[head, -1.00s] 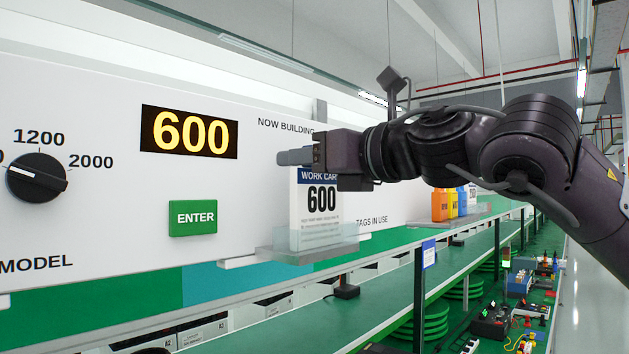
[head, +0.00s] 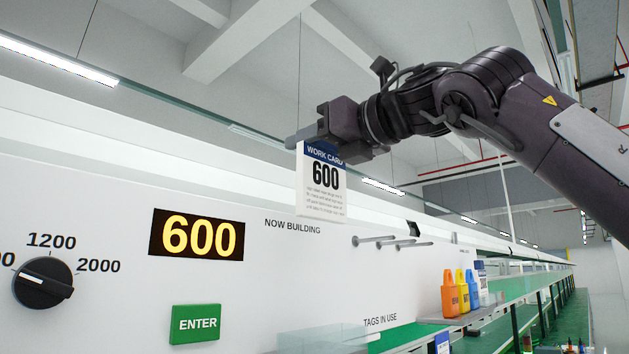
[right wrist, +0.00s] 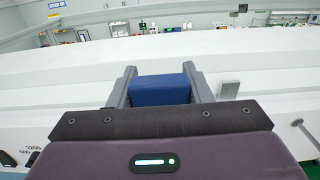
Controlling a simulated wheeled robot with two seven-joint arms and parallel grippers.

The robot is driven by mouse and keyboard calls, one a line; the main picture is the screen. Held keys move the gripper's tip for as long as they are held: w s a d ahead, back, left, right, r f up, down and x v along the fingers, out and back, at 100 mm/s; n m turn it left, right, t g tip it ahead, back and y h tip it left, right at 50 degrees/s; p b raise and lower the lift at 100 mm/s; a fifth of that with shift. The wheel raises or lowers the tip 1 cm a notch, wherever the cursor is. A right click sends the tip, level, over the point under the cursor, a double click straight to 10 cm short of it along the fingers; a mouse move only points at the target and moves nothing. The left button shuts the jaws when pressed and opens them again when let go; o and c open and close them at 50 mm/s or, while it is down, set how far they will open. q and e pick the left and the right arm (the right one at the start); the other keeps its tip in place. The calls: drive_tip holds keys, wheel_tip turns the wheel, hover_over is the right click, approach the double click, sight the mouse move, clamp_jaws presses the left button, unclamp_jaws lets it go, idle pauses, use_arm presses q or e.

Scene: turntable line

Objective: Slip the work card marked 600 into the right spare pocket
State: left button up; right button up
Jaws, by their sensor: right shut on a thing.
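The work card marked 600 (head: 322,195) is white with a blue header and hangs upright from my right gripper (head: 303,140) in the head view. My right gripper is shut on the card's top edge and holds it high, in front of the upper edge of the white panel. In the right wrist view the card's blue top (right wrist: 160,90) sits between the two fingers of my right gripper (right wrist: 160,84). A clear holder (head: 340,338) at the bottom of the head view looks empty. I cannot make out the right spare pocket. My left gripper is out of view.
The white panel (head: 110,230) carries a 600 display (head: 195,235), a black dial (head: 43,283) and a green ENTER button (head: 196,323). Metal pegs (head: 390,241) stick out right of the card. Coloured tags (head: 461,292) stand on a shelf farther right.

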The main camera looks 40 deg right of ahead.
drive_tip(key=s+d+r+p, duration=0.1)
drive_tip(key=s+r, duration=0.1)
drive_tip(key=s, duration=1.4)
drive_tip(key=shift+s+d+r, duration=0.15)
drive_tip(key=shift+d+r, duration=0.1)
drive_tip(key=shift+r, duration=0.15)
idle(0.4)
